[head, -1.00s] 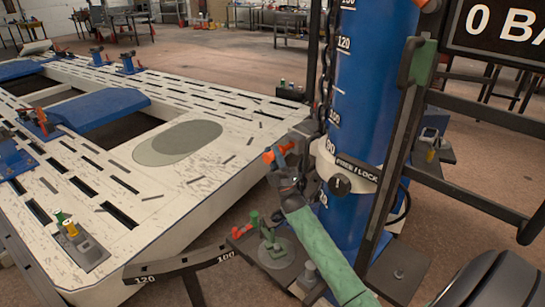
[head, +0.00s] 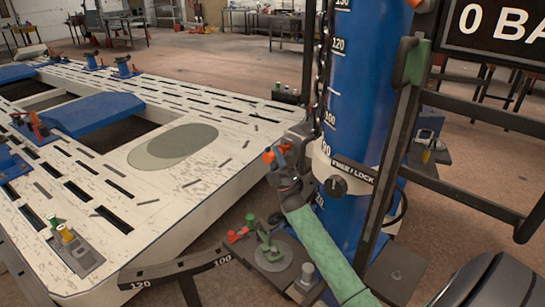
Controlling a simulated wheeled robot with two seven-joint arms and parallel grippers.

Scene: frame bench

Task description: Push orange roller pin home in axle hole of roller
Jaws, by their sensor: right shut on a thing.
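My right gripper (head: 276,160) comes in on a green-sleeved arm from the lower right. It is at the left side of the blue column, just above the bench's near right edge. It is shut on the small orange roller pin (head: 284,149), whose orange end shows at the fingertips. The roller and its axle hole are too small and too hidden behind the gripper and pin to make out, so I cannot tell how far the pin sits in the hole. My left gripper is not in view.
The blue column (head: 356,90) with a chain and a free/lock knob (head: 335,185) stands right beside the gripper. The white slotted bench (head: 190,190) fills the left. A green clamp (head: 265,243) stands below. A dark frame (head: 470,115) is at right.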

